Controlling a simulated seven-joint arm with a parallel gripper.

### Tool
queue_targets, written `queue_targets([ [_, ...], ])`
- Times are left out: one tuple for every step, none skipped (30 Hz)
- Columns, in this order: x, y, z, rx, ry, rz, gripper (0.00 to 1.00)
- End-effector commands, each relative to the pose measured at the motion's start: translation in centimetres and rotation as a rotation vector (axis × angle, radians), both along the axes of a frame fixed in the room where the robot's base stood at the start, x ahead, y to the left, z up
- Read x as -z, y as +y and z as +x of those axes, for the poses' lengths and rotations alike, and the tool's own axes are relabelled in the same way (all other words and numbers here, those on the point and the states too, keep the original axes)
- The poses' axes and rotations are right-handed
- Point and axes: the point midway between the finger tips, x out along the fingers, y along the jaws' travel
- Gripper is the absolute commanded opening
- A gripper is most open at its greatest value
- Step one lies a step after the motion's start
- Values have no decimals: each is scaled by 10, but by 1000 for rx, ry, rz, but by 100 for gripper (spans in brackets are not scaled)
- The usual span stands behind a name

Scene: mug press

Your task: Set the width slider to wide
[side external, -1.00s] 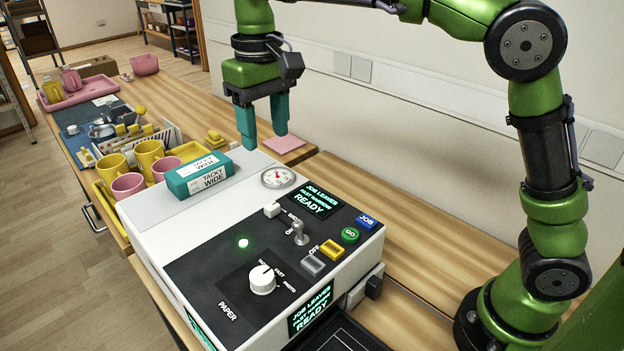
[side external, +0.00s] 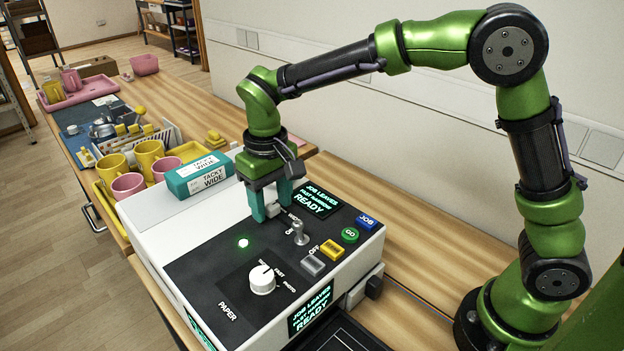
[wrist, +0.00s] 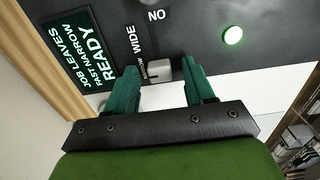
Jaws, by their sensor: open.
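The width slider's pale square knob (side external: 276,209) is on the machine's black top panel. In the wrist view the knob (wrist: 160,68) sits beside the small narrow label, with the WIDE label (wrist: 139,40) farther up the panel. My gripper (side external: 271,207) is low over the panel with its teal fingers apart, one on each side of the knob. In the wrist view my gripper (wrist: 163,77) is open and the knob is nearer the left finger. I cannot tell if a finger touches it. The display (wrist: 78,48) reads JOB LEAVES FAST NARROW READY.
A metal toggle switch (side external: 299,234) stands close to the gripper. A white dial (side external: 262,280), a yellow button (side external: 333,249) and a green GO button (side external: 350,235) are on the panel. A teal TACKY WIDE box (side external: 200,174) lies on the machine behind.

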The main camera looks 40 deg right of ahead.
Motion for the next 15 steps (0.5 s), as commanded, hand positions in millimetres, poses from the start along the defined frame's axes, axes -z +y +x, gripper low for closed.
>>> queue_targets([
  [0, 0, 0, 0, 0, 0, 53],
  [0, 0, 0, 0, 0, 0, 53],
  [0, 0, 0, 0, 1, 0, 53],
  [0, 0, 0, 0, 1, 0, 53],
  [0, 0, 0, 0, 1, 0, 49],
  [0, 0, 0, 0, 1, 0, 42],
  [0, 0, 0, 0, 1, 0, 38],
  [0, 0, 0, 0, 1, 0, 33],
  [0, 0, 0, 0, 1, 0, 27],
  [0, 0, 0, 0, 1, 0, 23],
  [0, 0, 0, 0, 1, 0, 18],
  [0, 0, 0, 0, 1, 0, 12],
  [0, 0, 0, 0, 1, 0, 7],
  [0, 0, 0, 0, 1, 0, 3],
  [0, 0, 0, 0, 1, 0, 0],
])
